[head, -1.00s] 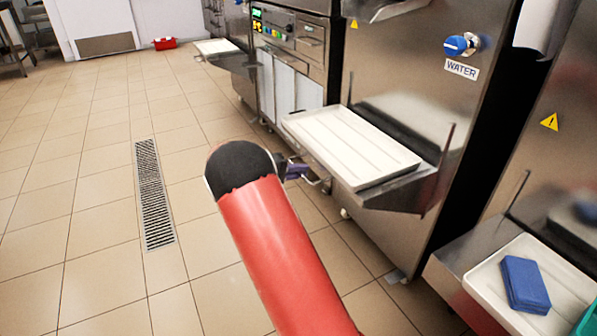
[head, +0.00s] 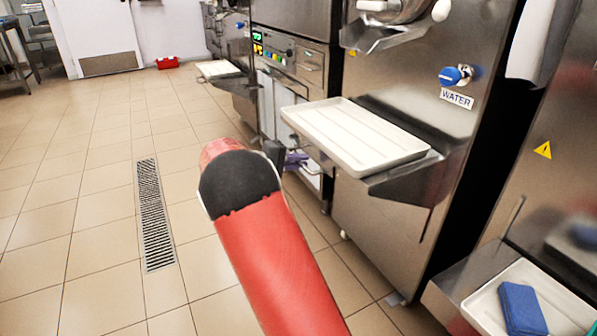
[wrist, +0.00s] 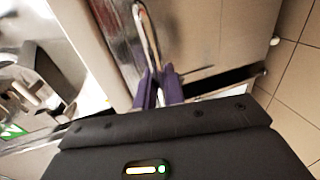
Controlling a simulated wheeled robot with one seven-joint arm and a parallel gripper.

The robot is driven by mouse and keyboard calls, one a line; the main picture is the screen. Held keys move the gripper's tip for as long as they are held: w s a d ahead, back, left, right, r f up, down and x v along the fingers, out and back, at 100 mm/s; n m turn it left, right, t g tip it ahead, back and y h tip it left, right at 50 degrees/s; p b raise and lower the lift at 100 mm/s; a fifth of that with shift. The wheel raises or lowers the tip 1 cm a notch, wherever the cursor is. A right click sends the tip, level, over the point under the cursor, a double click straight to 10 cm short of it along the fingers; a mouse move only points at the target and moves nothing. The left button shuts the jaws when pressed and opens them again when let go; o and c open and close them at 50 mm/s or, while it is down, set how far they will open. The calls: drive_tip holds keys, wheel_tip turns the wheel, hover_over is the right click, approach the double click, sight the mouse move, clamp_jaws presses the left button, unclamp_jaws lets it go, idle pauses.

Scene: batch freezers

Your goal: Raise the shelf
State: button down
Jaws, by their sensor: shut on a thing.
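The shelf (head: 408,182) is a steel ledge on the front of the middle batch freezer, below its spout. A white tray (head: 350,130) lies on it. In the wrist view, the fingers (wrist: 158,88) are closed around the lower end of a thin metal loop handle (wrist: 147,35). The handle's join to the shelf is hard to make out.
The freezer's spout (head: 378,38) hangs above the tray, with a gap between. A blue water knob (head: 452,76) is at the right. Another shelf with a white tray (head: 482,309) and blue sponge (head: 522,310) is at the lower right. Tiled floor with a drain (head: 153,215) is clear at left.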

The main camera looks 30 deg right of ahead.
drive_tip(key=shift+r, duration=0.35)
drive_tip(key=c, duration=1.6)
unclamp_jaws()
drive_tip(key=shift+c, duration=0.2)
drive_tip(key=shift+f, duration=0.1)
drive_tip(key=shift+a, duration=0.2)
drive_tip(key=v, duration=0.7)
drive_tip(key=shift+a+b, duration=0.25)
drive_tip(key=shift+b, duration=0.05)
